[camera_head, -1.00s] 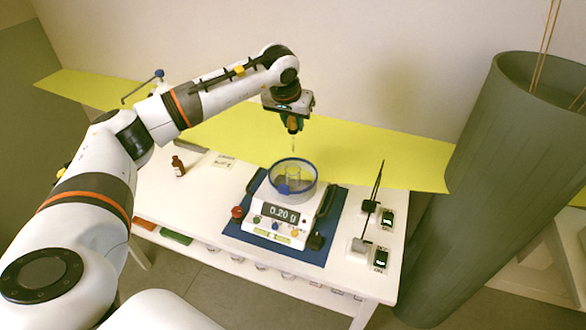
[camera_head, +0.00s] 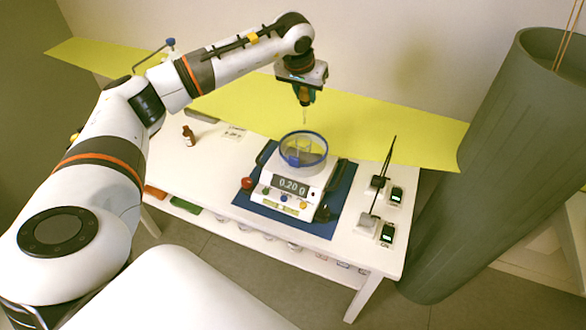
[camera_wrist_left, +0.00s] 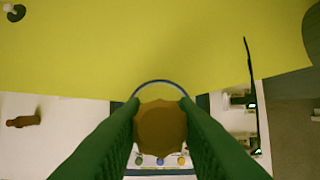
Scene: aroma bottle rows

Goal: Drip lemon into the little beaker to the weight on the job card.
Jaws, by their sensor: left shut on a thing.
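My left gripper (camera_head: 305,93) is shut on a dropper with a brown-orange bulb (camera_wrist_left: 160,128); its thin glass tip (camera_head: 304,117) points down above the scale. The little beaker (camera_head: 302,150) is clear and stands inside a blue-rimmed clear ring (camera_head: 323,160) on the white scale (camera_head: 268,180). The tip is apart from the beaker, above the ring. The scale display (camera_head: 290,187) reads 0.20 g. A small brown bottle (camera_head: 189,135) stands at the left of the table, with a small printed card (camera_head: 234,132) beside it, too small to read. My right gripper is out of view.
The scale rests on a blue mat (camera_head: 334,207) on a white table (camera_head: 215,165). Small devices with green displays (camera_head: 388,233) and thin dark upright rods stand at the right. A yellow panel (camera_head: 400,135) runs behind; a large grey cylinder (camera_head: 500,170) stands at far right.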

